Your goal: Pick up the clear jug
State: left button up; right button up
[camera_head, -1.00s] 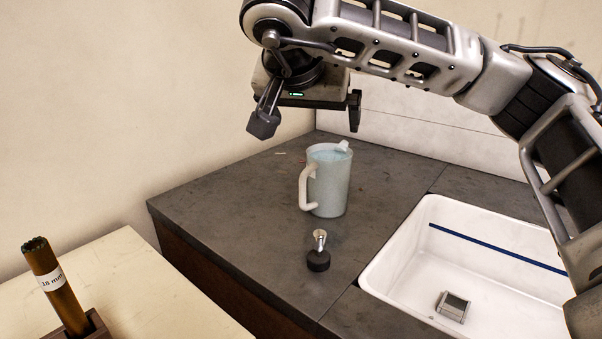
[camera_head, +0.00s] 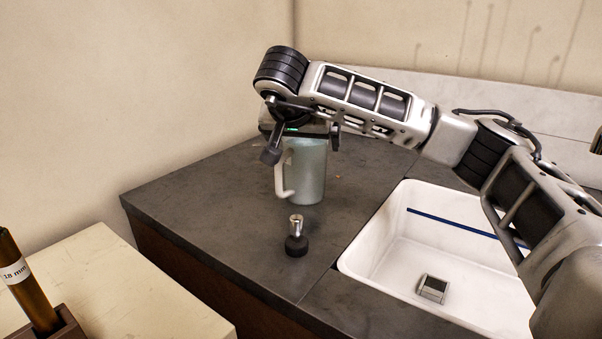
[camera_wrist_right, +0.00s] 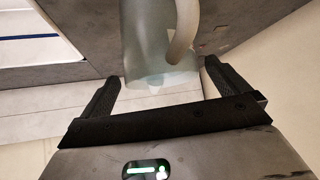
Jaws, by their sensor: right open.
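The clear jug (camera_head: 309,172) stands upright on the dark counter, pale bluish and see-through, with a white handle on its left side. Its top is hidden behind my right gripper (camera_head: 303,148) in the head view. The right gripper is open, with its fingers at either side of the jug's upper part. In the right wrist view the jug (camera_wrist_right: 150,45) and its curved handle show just beyond the open fingertips (camera_wrist_right: 160,82). I cannot tell whether a finger touches it. My left gripper is not in view.
A small black-based metal piece (camera_head: 296,237) stands in front of the jug. A white sink (camera_head: 385,235) with a grey block (camera_head: 432,288) in it is to the right. A brown labelled tube (camera_head: 24,283) stands in a holder at the lower left. The counter left of the jug is clear.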

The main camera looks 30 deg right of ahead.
jog(key=shift+w+d+f, duration=0.3)
jog(key=shift+w+f, duration=0.05)
jog(key=shift+f, duration=0.15)
jog(key=c, duration=1.9)
jog(key=shift+r, duration=0.15)
jog(key=shift+c, duration=0.9)
jog(key=shift+r, duration=0.1)
